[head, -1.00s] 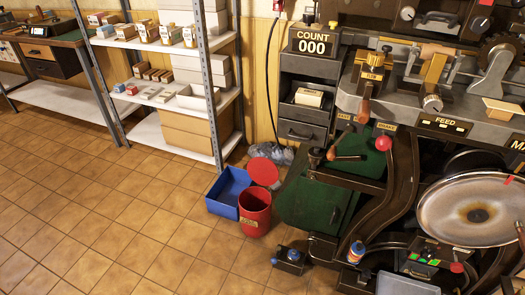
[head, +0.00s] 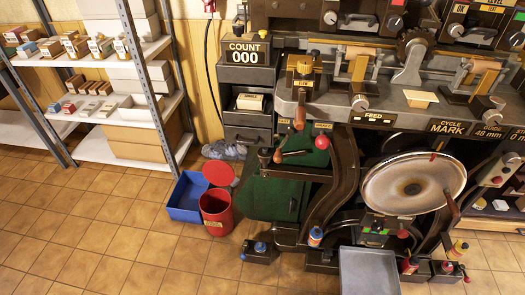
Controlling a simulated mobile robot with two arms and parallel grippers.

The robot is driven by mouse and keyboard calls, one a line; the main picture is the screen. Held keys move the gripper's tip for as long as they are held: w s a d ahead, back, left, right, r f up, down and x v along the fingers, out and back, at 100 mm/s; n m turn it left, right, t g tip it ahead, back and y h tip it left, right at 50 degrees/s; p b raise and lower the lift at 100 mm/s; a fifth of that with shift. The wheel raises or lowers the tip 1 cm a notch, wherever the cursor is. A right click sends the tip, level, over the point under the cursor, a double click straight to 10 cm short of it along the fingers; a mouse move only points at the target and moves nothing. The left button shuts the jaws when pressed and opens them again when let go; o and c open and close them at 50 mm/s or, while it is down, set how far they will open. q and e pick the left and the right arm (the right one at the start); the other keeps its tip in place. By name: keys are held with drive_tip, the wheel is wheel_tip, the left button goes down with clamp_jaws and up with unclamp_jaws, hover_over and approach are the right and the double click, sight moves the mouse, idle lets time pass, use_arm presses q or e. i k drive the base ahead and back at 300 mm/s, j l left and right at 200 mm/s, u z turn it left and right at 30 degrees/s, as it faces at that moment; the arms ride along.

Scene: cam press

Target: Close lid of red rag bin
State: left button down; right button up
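The red rag bin (head: 216,214) stands on the tiled floor in front of the press, left of its base. Its round red lid (head: 219,173) is open, tilted up at the back of the rim. A yellowish label shows low on the bin's front. The inside looks dark, and its contents cannot be made out. Neither of my grippers shows in the head view.
A blue open box (head: 187,196) stands against the bin's left side. The press (head: 300,195) with its dark green body rises close on the right. A shelf rack (head: 150,100) stands behind on the left. A small dark block with a blue cap (head: 259,250) lies right of the bin. Tiled floor in front is clear.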

sight(218, 173)
drive_tip(key=i+j+z, duration=0.3)
drive_tip(key=j+z, duration=0.3)
drive_tip(key=j, duration=0.25)
drive_tip(key=i+j+z, duration=0.1)
drive_tip(key=j+z, duration=0.2)
drive_tip(key=j, duration=0.2)
drive_tip(key=j+z, duration=0.35)
drive_tip(key=j, duration=0.15)
